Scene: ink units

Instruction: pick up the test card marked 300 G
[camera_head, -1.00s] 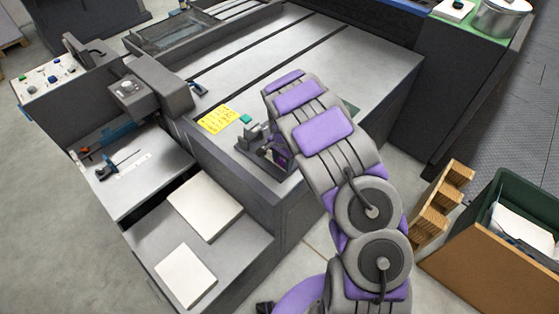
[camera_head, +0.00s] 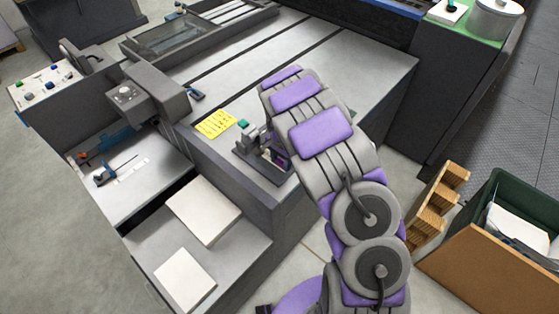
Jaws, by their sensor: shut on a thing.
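My gripper (camera_head: 277,157) is low at the near corner of the grey machine top (camera_head: 350,65), mostly hidden behind my own arm. Only small dark and purple parts of it show, right beside a small dark stand (camera_head: 246,155) with a grey upright part. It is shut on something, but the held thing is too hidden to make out. No card with a readable 300 G mark shows. A yellow sheet (camera_head: 215,124) with dark, unreadable writing lies left of the stand, next to a small green block (camera_head: 242,124).
White paper stacks (camera_head: 203,210) (camera_head: 185,280) lie on the lower shelf. A control panel (camera_head: 45,86) stands at left. A wooden rack (camera_head: 440,205) and a bin (camera_head: 525,215) with papers are on the floor at right. A pot (camera_head: 495,18) is at upper right.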

